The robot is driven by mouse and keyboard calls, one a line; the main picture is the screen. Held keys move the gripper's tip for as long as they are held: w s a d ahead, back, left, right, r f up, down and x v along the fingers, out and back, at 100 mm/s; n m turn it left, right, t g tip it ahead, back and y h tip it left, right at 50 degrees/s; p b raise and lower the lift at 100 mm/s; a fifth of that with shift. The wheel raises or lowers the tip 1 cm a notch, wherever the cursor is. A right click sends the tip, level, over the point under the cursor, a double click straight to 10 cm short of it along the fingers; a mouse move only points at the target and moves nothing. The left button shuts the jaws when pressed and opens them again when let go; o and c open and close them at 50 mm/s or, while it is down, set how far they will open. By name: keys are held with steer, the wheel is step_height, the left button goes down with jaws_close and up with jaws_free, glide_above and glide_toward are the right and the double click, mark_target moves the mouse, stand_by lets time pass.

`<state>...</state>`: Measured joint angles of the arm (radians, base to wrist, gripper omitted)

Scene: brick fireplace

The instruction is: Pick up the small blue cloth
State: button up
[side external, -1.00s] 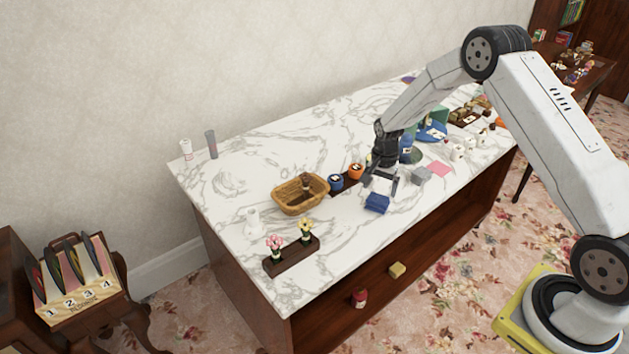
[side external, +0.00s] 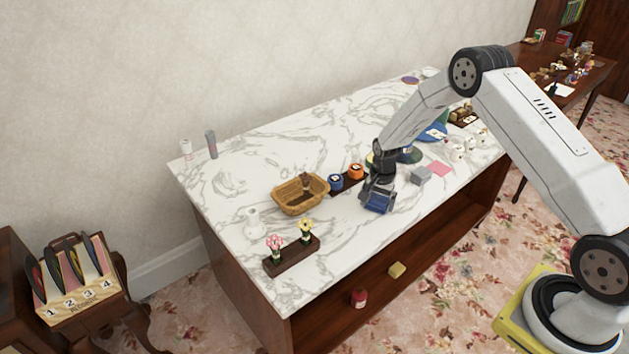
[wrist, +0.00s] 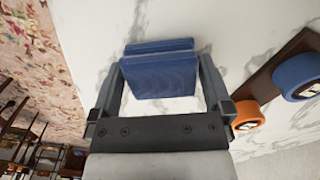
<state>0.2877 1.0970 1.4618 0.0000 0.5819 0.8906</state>
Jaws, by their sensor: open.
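The small blue cloth (side external: 378,202) is folded and lies on the marble tabletop near its front edge. In the wrist view the blue cloth (wrist: 160,72) shows as a folded stack between the two fingers. My gripper (side external: 376,198) is right over the cloth, pointing down, with its fingers spread to either side of it. In the wrist view my gripper (wrist: 160,78) is open, with a finger at the left and at the right of the cloth. I cannot tell whether the fingers touch it.
A dark rack with blue and orange rolls (side external: 345,177) stands just behind-left of my gripper. A wicker basket (side external: 300,193) is farther left. A grey block (side external: 421,175) and a pink sheet (side external: 439,169) lie to the right.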

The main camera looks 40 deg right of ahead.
steer(key=shift+c, duration=0.2)
steer(key=c, duration=1)
steer(key=shift+o, duration=0.2)
steer(key=shift+r, duration=0.2)
steer(key=shift+r, duration=0.85)
steer(key=s+a+r, duration=0.3)
steer(key=s+r, duration=0.8)
steer(key=s, duration=0.2)
steer(key=shift+s+a, duration=0.15)
steer(key=shift+s, duration=0.15)
